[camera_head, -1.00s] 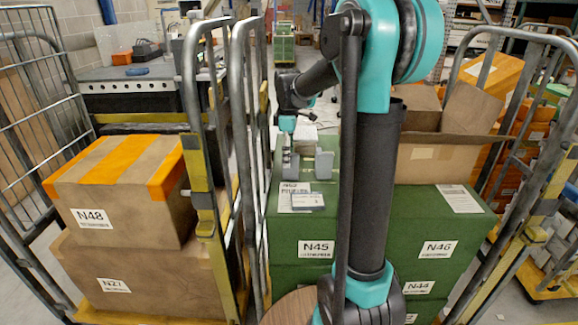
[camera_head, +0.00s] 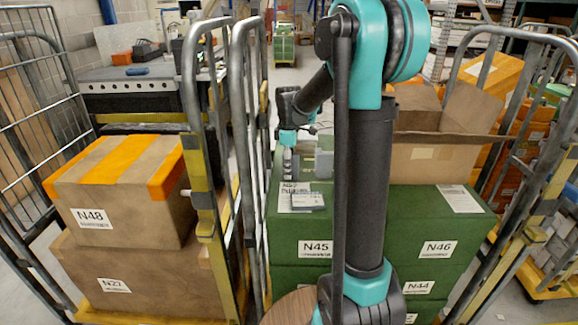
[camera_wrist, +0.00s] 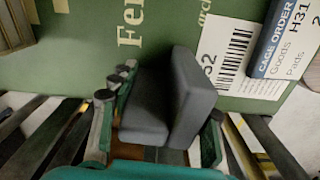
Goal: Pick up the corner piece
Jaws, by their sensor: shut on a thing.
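The corner piece (camera_wrist: 150,105) is a dark grey, blocky L-shaped pad. In the wrist view it sits between the two fingers of my gripper (camera_wrist: 168,105), which is shut on it. Behind it is the printed face of a green box (camera_wrist: 70,45) with a white barcode label. In the head view my gripper (camera_head: 289,160) is at the top of the green box marked N45 (camera_head: 285,228). The grey corner piece (camera_head: 323,164) shows only partly there, beside my arm. I cannot tell whether it still touches the box.
A small order card (camera_head: 308,201) lies on the green box's label and shows in the wrist view (camera_wrist: 290,40). Cage rails (camera_head: 243,130) stand close on the left. An open brown carton (camera_head: 440,155) is on the right boxes. Brown box N48 (camera_head: 125,205) is in the left cage.

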